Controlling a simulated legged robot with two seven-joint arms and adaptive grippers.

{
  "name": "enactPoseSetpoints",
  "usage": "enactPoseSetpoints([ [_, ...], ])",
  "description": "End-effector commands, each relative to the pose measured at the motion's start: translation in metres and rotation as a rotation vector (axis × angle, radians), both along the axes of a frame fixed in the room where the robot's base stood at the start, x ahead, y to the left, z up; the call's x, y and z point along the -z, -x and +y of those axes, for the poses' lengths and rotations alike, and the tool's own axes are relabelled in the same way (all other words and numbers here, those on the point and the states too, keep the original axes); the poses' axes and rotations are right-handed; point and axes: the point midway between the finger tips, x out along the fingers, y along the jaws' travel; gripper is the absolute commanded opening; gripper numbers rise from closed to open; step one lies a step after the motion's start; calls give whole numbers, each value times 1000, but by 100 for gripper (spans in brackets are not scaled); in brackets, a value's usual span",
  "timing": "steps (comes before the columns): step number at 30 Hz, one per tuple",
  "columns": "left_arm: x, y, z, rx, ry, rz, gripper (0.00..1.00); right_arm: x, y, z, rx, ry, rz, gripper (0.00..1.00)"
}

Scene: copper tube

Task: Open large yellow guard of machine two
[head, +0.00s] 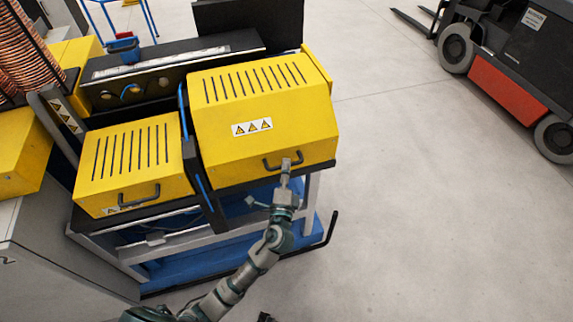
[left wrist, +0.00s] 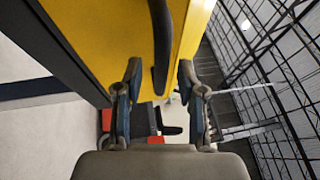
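The large yellow guard (head: 262,110) is the right-hand, bigger cover on the machine, with slots on top and warning triangles on its sloped front. It appears closed. Its dark handle (head: 272,166) is low on the front, and it also shows in the left wrist view (left wrist: 159,40). My right gripper is not in view.
A smaller yellow guard (head: 135,160) with its own handle sits to the left. A blue and grey frame (head: 215,235) stands below the guards. A red and black forklift (head: 515,75) stands at the right. The floor (head: 430,200) between is clear.

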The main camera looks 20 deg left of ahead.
Motion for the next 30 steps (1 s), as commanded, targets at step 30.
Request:
enactPoseSetpoints([
  [30, -4, -14, 0, 0, 2, 6, 0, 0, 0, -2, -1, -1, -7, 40],
])
